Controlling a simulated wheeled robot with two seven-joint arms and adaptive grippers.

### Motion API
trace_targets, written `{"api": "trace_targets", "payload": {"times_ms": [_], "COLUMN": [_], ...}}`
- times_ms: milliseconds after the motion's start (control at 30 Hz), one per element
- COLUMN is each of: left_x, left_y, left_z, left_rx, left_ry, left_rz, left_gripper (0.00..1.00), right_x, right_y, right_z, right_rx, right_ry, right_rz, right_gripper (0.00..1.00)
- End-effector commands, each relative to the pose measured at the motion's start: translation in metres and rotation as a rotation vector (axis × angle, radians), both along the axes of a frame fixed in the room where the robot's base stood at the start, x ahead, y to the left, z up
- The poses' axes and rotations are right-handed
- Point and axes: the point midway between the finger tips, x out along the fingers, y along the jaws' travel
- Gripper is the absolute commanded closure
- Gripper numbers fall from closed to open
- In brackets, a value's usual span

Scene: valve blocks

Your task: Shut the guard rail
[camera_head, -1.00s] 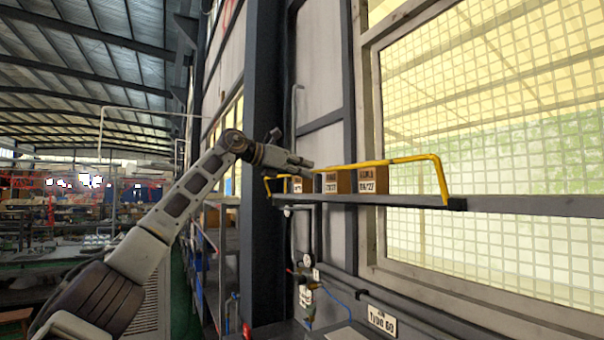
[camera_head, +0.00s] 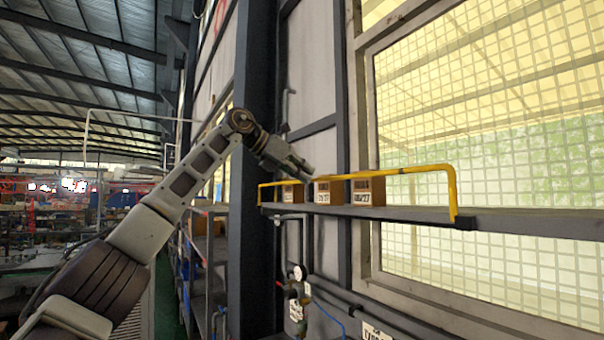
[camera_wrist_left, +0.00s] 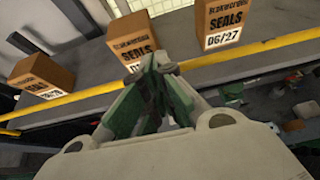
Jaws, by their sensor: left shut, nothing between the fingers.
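The guard rail (camera_head: 420,170) is a yellow bar with bent ends along the front of a grey shelf (camera_head: 510,221). In the head view its near end leg stands about upright, and its top bar runs level with the upper part of the boxes. In the left wrist view the rail (camera_wrist_left: 80,96) crosses behind my fingers, which hide its middle. My left gripper (camera_head: 307,172) is shut and empty, tilted down close to the bar; I cannot tell whether it touches. It also shows in the wrist view (camera_wrist_left: 158,68). My right gripper is out of view.
Several cardboard boxes stand on the shelf, including a near one (camera_head: 368,191) and one at the far end (camera_head: 292,194). A dark post (camera_head: 258,120) rises behind my left arm. A gridded window (camera_head: 490,130) lies behind the shelf. Gauges and hoses (camera_head: 298,285) hang below.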

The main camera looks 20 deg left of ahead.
Motion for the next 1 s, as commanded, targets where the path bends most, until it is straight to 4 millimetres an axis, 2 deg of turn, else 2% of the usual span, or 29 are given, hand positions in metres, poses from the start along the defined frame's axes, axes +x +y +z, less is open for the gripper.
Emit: {"api": "trace_targets", "payload": {"times_ms": [633,1000], "left_x": [-0.002,-0.029], "left_y": [0.001,0.022], "left_z": [0.001,0.019], "left_rx": [0.004,0.004], "left_ry": [0.005,0.003], "left_rz": [0.0,0.0], "left_gripper": [1.0,1.0], "right_x": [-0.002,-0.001], "right_y": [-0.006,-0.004], "right_z": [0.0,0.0], "right_rx": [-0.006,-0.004], "right_ry": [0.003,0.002], "right_rz": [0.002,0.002], "right_gripper": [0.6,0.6]}}
